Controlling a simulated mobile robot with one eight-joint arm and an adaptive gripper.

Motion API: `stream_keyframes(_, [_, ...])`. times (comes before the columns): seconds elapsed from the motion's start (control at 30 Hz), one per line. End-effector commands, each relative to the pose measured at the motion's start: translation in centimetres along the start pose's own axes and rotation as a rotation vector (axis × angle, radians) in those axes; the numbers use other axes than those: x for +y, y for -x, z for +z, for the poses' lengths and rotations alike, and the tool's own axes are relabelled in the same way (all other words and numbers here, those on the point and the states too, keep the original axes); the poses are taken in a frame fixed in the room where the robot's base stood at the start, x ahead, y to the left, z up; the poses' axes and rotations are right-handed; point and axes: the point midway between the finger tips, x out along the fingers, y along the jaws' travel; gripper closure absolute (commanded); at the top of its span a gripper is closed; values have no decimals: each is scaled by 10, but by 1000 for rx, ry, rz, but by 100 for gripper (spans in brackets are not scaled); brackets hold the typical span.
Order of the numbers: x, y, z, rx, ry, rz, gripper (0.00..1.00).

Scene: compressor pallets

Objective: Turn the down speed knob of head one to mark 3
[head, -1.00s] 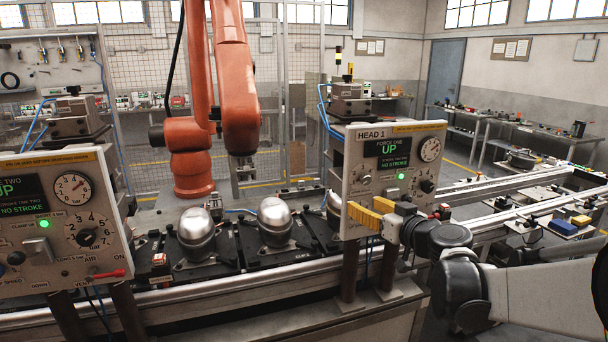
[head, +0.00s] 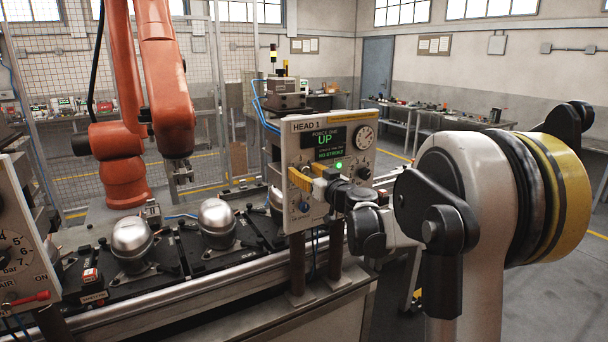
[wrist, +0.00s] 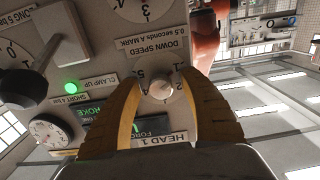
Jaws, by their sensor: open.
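The head one panel (head: 331,206) is a pale control board with a "HEAD 1" label and a green-lit "UP" display. In the wrist view it appears upside down, and the down speed knob (wrist: 160,87) is a small round pale knob under its "DOWN SPEED" label. My gripper (wrist: 162,76) is open, its two yellow fingers on either side of the knob; I cannot tell whether they touch it. Some scale marks around the knob are hidden by the fingers, and I cannot read its setting. In the head view my gripper (head: 301,180) is at the panel's left part.
The panel also carries a dial gauge (head: 364,138), a green lamp (head: 339,165) and a blue knob (head: 304,207). A second panel (head: 22,240) stands at the left edge. Silver domed compressors (head: 216,220) sit on dark pallets along the conveyor. An orange robot arm (head: 165,85) stands behind.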

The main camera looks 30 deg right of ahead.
Motion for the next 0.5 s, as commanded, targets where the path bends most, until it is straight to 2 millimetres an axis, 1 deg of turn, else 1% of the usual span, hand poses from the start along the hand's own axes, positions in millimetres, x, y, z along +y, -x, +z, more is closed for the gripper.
stream_keyframes(0.27, [0,-2,0,0,0,0,50])
stream_keyframes(0.37, [0,-2,0,0,0,0,79])
stream_keyframes(0.4, [0,-2,0,0,0,0,91])
stream_keyframes(0.43, [0,-2,0,0,0,0,100])
stream_keyframes(0.5, [0,-1,0,0,0,0,100])
